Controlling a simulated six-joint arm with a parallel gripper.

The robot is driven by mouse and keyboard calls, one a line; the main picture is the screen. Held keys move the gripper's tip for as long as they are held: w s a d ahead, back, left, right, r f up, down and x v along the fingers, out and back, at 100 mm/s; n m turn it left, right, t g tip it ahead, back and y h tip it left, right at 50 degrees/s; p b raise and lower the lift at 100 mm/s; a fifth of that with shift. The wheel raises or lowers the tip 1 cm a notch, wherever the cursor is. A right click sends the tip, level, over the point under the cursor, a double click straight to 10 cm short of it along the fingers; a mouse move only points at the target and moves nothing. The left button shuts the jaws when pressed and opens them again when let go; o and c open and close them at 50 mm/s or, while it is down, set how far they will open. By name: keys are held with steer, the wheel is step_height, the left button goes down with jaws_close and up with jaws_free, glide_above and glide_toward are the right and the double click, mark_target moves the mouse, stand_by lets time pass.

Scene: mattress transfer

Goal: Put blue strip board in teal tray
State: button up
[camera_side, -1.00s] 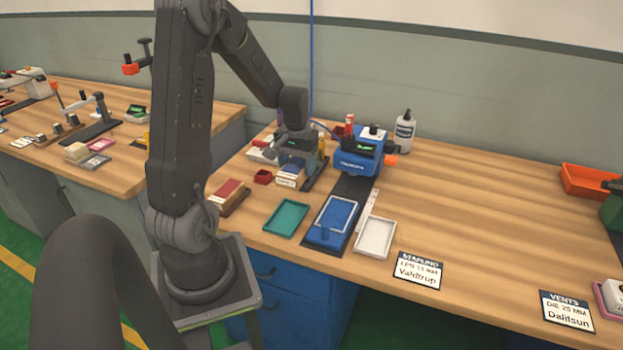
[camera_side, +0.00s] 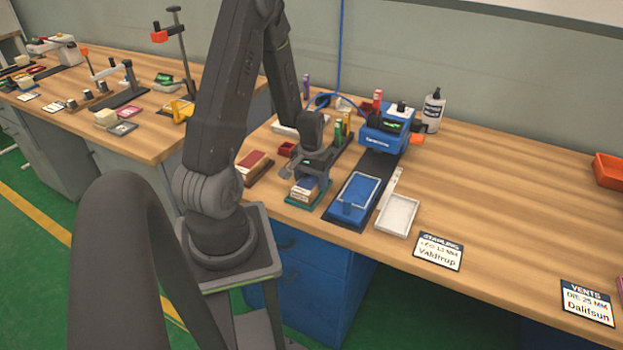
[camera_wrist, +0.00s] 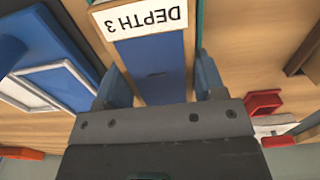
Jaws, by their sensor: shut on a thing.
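The blue strip board (camera_side: 303,190), a wooden block with a blue face and a white label, is held in my gripper (camera_side: 307,179). In the wrist view the board (camera_wrist: 160,70) lies between the two fingers, its label reading DEPTH 3. The teal tray (camera_side: 291,203) is directly under the board in the side view, mostly covered. A thin teal edge also shows beside the board in the wrist view. I cannot tell whether the board touches the tray floor.
A blue tray (camera_side: 343,212) on a dark strip and a white tray (camera_side: 398,214) lie to the right. A red-topped wooden block (camera_side: 253,167) lies to the left. A blue machine (camera_side: 388,135) and a white bottle (camera_side: 433,110) stand behind.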

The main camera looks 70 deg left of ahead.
mark_target(312, 178)
steer(key=shift+f, duration=0.1)
steer(key=o, duration=1.1)
steer(key=shift+c, duration=0.2)
step_height(312, 178, up, 11)
steer(key=w+d+r+m+t+y, duration=0.1)
steer(key=w+d+r+m, duration=0.2)
steer(key=d+r, duration=0.5)
steer(key=s+d+r+m+t, duration=0.2)
steer(key=s+d+r+m, duration=0.1)
steer(key=d, duration=0.5)
steer(key=s+d+r+m+t+h, duration=0.1)
steer(key=s+d+r+m+t, duration=0.1)
steer(key=d+r, duration=0.4)
steer(key=s+d+m, duration=0.1)
steer(key=s+d, duration=0.1)
steer(key=d, duration=0.1)
steer(key=shift+d+r+t, duration=0.2)
steer(key=shift+d+t, duration=0.1)
